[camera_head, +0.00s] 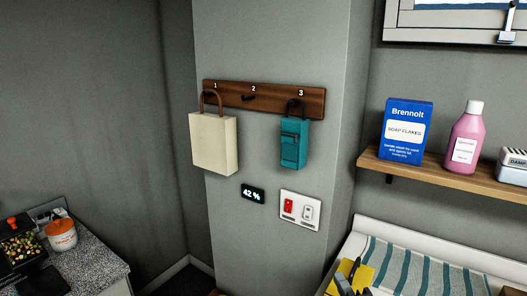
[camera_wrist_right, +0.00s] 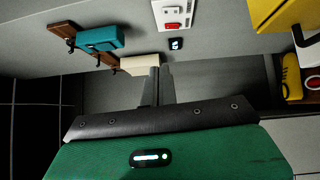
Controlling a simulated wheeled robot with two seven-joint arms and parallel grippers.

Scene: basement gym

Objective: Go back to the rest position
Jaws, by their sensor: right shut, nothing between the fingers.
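In the right wrist view the shut dark fingers (camera_wrist_right: 154,85) point up the picture. My left gripper is not in view. A cream bag (camera_head: 214,144) hangs on hook 1 of the wooden rack (camera_head: 265,101), and a teal bag (camera_head: 293,145) on hook 3. Hook 2 is bare.
A wall shelf (camera_head: 450,175) holds a blue soap-flakes box (camera_head: 407,130), a pink bottle (camera_head: 466,138) and a pale box. A striped cloth (camera_head: 410,272) lies below. A 42 % display (camera_head: 253,194) and switch panel (camera_head: 300,210) are on the wall. A counter (camera_head: 95,263) stands left.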

